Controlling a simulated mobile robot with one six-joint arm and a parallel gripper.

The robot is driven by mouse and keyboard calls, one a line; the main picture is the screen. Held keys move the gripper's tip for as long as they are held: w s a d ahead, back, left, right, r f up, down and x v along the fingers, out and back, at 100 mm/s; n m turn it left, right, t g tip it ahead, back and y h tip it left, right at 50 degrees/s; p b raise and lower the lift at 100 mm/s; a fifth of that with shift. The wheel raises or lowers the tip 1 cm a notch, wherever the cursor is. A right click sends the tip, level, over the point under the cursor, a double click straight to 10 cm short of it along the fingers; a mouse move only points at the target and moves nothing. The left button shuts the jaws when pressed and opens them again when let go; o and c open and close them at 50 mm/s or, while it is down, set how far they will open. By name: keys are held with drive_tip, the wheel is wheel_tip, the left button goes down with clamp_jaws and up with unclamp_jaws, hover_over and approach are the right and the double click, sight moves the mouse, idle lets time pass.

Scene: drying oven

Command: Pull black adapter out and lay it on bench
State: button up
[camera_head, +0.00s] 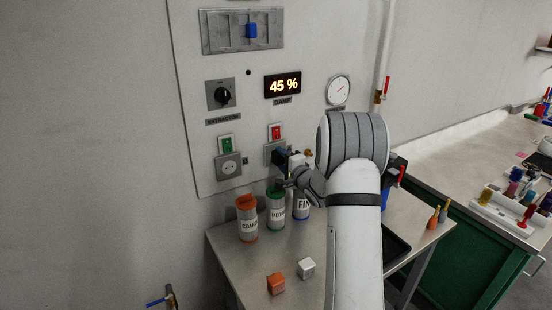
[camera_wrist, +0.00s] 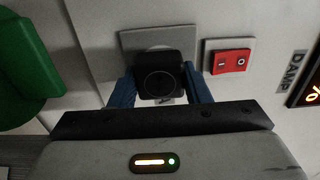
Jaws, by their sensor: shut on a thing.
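The black adapter (camera_wrist: 160,78) sits between the blue fingers of my gripper (camera_wrist: 160,88) in the wrist view, in front of a grey socket plate (camera_wrist: 130,42). I cannot tell whether it is still seated in the socket. In the head view my gripper (camera_head: 284,160) is at the wall panel, by the right socket plate (camera_head: 268,150) below the red switch (camera_head: 276,132). The adapter is hard to make out there. The grey bench (camera_head: 240,260) stands below the panel.
Cans with an orange lid (camera_head: 247,218), a green lid (camera_head: 276,208) and a blue-banded base (camera_head: 301,207) stand below my gripper. An orange block (camera_head: 276,283) and a white block (camera_head: 306,268) lie in front. Bare bench shows around the blocks.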

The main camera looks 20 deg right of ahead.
sight(282, 160)
drive_tip(key=shift+s+d, duration=0.2)
drive_tip(key=shift+s, duration=0.75)
drive_tip(key=shift+s+d, duration=0.15)
drive_tip(key=shift+s, duration=0.8)
drive_tip(key=shift+s+d, duration=0.2)
drive_tip(key=shift+s, duration=0.75)
